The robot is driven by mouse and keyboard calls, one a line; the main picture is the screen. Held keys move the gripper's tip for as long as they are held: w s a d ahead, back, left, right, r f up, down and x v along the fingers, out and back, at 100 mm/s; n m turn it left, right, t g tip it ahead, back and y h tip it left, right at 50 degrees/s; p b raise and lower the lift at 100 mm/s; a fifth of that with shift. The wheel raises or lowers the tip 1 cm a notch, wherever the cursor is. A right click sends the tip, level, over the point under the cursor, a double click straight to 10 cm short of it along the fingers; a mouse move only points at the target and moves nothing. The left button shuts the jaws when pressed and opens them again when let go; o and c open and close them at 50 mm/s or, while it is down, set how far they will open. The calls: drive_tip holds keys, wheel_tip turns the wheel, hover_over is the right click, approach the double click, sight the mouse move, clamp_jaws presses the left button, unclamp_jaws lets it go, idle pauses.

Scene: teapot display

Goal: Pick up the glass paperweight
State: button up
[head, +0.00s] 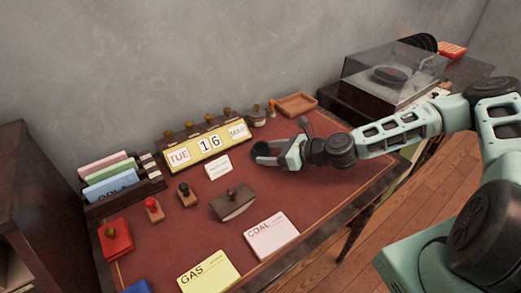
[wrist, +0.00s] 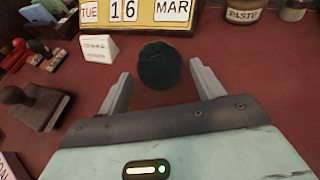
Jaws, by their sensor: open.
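The paperweight appears as a dark, round, greenish-black ball (wrist: 160,66) on the red desktop in the wrist view. It sits just beyond and between the two fingertips. My gripper (wrist: 160,80) is open, with one grey finger to each side of the ball and a visible gap on both sides. In the head view my gripper (head: 268,155) is low over the desk in front of the calendar, and the dark paperweight (head: 260,149) shows at its tip, partly hidden by the fingers.
A yellow calendar (head: 207,145) stands behind the paperweight. A small white card (head: 218,167) stands to its left. A brown rocker blotter (head: 233,203), stamps, a COAL card (head: 270,235) and a GAS card (head: 208,274) lie nearer. The desk's right side is clear.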

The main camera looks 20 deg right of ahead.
sight(266, 147)
drive_tip(key=shift+x, duration=1)
drive_tip(key=c, duration=1)
drive_tip(key=shift+o, duration=0.2)
drive_tip(key=shift+r, duration=0.15)
wheel_tip(266, 147, up, 9)
drive_tip(key=shift+r, duration=0.4)
